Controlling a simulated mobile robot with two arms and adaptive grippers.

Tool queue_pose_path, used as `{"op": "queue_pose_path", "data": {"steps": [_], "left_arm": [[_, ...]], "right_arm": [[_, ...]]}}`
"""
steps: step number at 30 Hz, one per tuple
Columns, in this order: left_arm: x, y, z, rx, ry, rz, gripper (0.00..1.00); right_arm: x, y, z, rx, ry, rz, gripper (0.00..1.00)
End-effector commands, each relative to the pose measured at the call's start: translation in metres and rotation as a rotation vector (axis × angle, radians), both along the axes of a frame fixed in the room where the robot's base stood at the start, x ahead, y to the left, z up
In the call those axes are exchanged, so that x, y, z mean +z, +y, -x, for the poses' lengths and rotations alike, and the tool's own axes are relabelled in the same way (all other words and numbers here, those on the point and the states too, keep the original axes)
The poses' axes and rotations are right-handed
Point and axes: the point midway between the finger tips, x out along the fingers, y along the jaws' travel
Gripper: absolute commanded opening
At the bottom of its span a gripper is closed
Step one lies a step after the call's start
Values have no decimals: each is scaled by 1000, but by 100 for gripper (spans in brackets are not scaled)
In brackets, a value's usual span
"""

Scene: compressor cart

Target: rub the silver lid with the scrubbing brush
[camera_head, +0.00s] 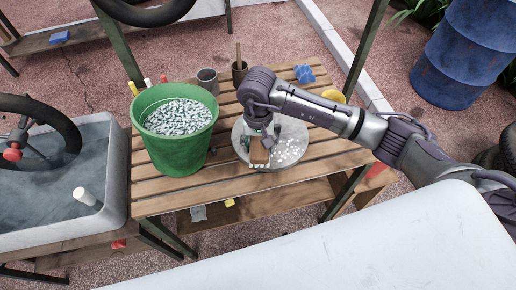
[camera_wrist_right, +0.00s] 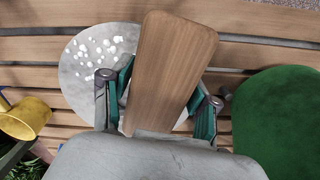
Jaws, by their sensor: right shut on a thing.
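The silver lid (camera_head: 297,138) is a round grey disc lying on the slatted wooden table, with white spots on its surface. It also shows in the wrist view (camera_wrist_right: 72,82), partly hidden behind the brush. The scrubbing brush (camera_head: 260,156) has a wooden back, and in the wrist view its long wooden block (camera_wrist_right: 168,50) lies between my fingers. My right gripper (camera_head: 259,141) is shut on the brush, over the left part of the lid. White bristle ends show low on the brush, close to the lid; I cannot tell whether they touch it. My left gripper is not in view.
A green bucket (camera_head: 178,153) full of pale pieces stands just left of the lid. Behind are a grey cup (camera_head: 207,79), a dark pot (camera_head: 239,74) and a blue object (camera_head: 304,73). A water-filled basin (camera_head: 45,190) is at left. The table (camera_head: 187,199) is clear in front.

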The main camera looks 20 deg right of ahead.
Motion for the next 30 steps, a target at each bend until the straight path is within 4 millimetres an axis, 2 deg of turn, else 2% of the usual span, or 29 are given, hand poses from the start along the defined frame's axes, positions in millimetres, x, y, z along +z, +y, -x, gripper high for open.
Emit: {"op": "queue_pose_path", "data": {"steps": [3,12,30], "left_arm": [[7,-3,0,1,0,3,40],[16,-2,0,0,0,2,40],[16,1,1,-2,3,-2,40]], "right_arm": [[14,0,-2,-4,-2,-2,9],[38,-1,-5,-15,-2,-1,9],[41,-1,-5,-18,-1,-1,9]]}}
